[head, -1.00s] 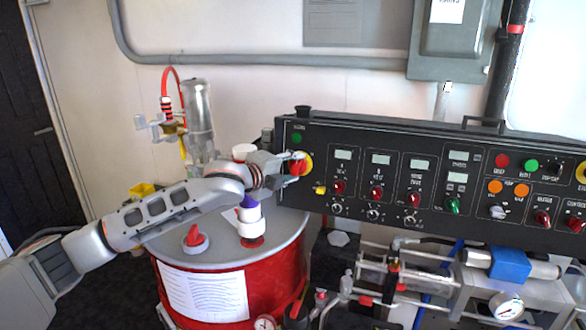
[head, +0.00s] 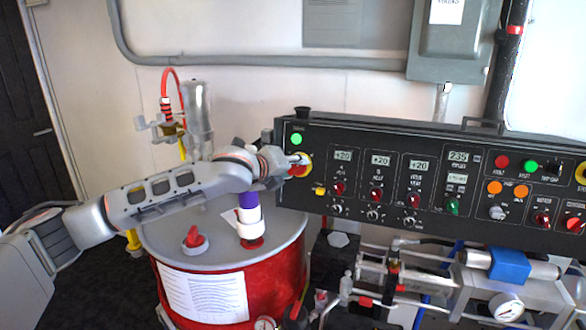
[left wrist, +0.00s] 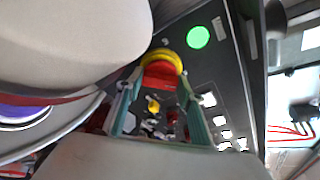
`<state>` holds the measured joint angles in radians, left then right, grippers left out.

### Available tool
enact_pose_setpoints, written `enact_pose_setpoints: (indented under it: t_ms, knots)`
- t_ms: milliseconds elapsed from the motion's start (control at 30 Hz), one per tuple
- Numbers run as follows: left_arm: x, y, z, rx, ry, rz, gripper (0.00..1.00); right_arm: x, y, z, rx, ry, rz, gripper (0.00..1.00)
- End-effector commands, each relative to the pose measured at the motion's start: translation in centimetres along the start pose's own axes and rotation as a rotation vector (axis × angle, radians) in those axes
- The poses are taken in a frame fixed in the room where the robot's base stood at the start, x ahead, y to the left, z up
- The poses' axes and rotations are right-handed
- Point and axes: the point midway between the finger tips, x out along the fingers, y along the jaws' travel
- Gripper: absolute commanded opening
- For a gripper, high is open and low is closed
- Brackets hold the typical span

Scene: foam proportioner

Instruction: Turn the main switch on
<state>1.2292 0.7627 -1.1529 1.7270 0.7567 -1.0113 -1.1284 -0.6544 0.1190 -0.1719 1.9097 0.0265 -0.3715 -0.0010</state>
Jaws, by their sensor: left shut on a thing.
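The black control panel (head: 365,205) stands at the right in the head view. The main switch (head: 307,160) is a red knob on a yellow disc at the panel's left end. It also shows in the left wrist view as a red knob on its yellow disc (left wrist: 162,70). My left gripper (head: 298,163) is shut on the red knob, with one finger on each side of it in the left wrist view (left wrist: 158,92). A green light (head: 296,139) above the switch is brightly lit. The panel's displays (head: 343,156) show figures. My right gripper is not in view.
A red drum (head: 262,290) with a grey lid stands below my left arm. A small yellow knob (head: 320,191) lies just below the switch. Pipes, a blue valve block (head: 510,264) and a gauge (head: 506,306) fill the space under the panel.

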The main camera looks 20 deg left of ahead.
Motion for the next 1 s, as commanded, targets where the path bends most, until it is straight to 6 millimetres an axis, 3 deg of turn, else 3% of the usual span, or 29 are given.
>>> enact_pose_setpoints:
  t_ms: [367,400,433,467,833,1000]
  knots:
    - [0.0,0.1,0.0,0.007,0.0,0.002,0.16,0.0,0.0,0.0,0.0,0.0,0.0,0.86]
    - [0.0,0.1,0.0,0.007,0.0,0.002,0.45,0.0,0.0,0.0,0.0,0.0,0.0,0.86]
    - [0.0,0.1,0.0,0.006,0.0,0.002,0.53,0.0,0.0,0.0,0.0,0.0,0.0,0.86]
    - [0.0,0.1,-0.1,0.006,0.0,0.002,0.54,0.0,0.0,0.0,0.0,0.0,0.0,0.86]
    - [-0.2,0.0,0.0,0.004,0.0,0.001,0.54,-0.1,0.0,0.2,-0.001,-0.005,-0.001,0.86]
    - [-1.9,0.0,0.0,0.005,0.001,0.0,0.54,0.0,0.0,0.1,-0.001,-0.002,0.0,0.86]
